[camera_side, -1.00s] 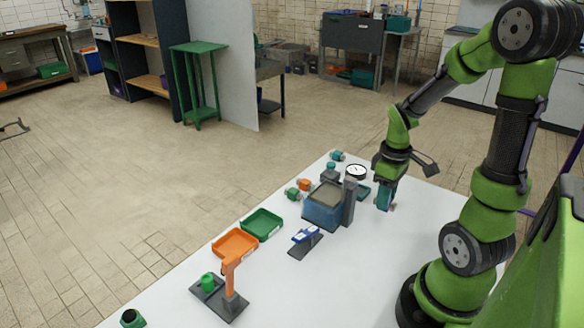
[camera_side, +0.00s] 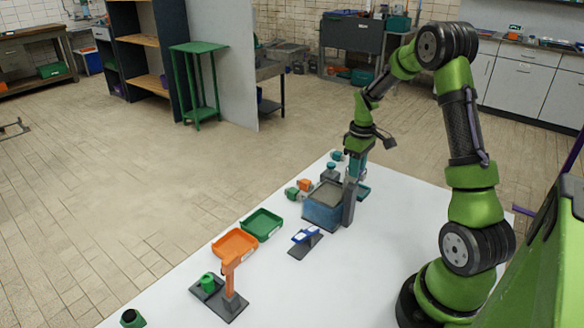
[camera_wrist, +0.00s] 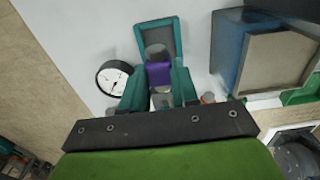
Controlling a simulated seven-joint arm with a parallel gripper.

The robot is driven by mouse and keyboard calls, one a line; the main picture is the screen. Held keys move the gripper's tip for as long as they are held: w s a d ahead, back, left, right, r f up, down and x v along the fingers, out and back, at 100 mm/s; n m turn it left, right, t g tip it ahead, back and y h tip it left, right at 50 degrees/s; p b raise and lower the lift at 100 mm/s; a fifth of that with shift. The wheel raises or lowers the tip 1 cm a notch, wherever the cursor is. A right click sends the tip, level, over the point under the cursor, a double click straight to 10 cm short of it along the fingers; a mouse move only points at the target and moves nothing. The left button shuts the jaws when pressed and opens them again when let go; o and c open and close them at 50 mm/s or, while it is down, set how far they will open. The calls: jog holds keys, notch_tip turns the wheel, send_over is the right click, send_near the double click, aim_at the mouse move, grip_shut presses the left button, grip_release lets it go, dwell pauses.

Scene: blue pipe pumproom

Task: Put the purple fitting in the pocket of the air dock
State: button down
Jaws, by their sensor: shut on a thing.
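My gripper (camera_wrist: 157,90) has teal fingers and is shut on the purple fitting (camera_wrist: 159,73), which shows between them in the wrist view. In the side view my gripper (camera_side: 357,167) is over the far end of the white table, close to the blue box and grey post; the fitting cannot be made out there. A small teal tray (camera_side: 364,192) stands just right of my gripper, and a teal-walled tray (camera_wrist: 172,30) lies just beyond the fitting in the wrist view. No label shows which thing is the air dock, and I cannot make out its pocket.
A blue box (camera_side: 323,214) with a grey top and a grey post (camera_side: 348,208) stand close by. A round gauge (camera_wrist: 113,78) is left of my fingers. Green (camera_side: 262,225) and orange (camera_side: 235,244) trays and an orange-post stand (camera_side: 230,275) are nearer. The table's right front is clear.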

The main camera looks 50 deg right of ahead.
jog(key=shift+s+a+f, duration=0.1)
jog(key=shift+f, duration=1.5)
jog(key=shift+f, duration=0.1)
jog(key=c, duration=0.8)
grip_release()
jog(key=shift+c, duration=0.2)
